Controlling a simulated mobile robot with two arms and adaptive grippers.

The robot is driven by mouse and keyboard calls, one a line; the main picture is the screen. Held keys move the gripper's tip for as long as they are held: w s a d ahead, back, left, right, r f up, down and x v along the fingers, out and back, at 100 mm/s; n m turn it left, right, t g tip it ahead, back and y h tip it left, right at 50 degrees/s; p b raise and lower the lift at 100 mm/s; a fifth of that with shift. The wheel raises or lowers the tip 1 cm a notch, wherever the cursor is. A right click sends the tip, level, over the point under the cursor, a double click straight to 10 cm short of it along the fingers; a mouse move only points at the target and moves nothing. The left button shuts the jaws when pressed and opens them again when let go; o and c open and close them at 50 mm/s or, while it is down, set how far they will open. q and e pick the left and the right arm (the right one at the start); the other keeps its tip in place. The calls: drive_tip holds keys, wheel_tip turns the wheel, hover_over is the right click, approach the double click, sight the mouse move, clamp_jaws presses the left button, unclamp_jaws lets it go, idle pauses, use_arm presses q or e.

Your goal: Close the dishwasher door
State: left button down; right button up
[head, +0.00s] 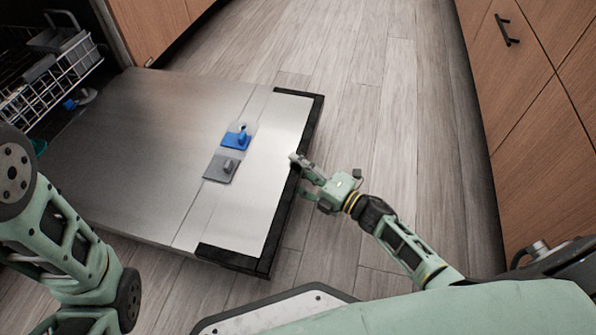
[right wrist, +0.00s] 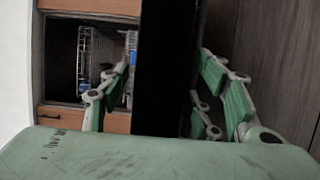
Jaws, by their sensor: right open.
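The dishwasher door (head: 150,120) is folded down, nearly flat and low over the floor, with its steel inner face up. Its dark-edged free end (head: 284,205) faces right. A blue and grey dispenser sits on the inner face. My right gripper (head: 301,177) is open at this free end, near its middle. In the right wrist view the door's dark edge (right wrist: 166,60) runs between the spread green fingers; contact cannot be told. My left arm shows at the lower left, but its gripper is out of view.
A white wire rack (head: 55,85) stands in the dishwasher opening at the upper left. Wooden cabinets (head: 545,120) with dark handles line the right side. The wood-plank floor (head: 370,100) between door and cabinets is clear apart from my right arm.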

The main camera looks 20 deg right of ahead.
drive_tip(key=shift+c, duration=0.5)
clamp_jaws()
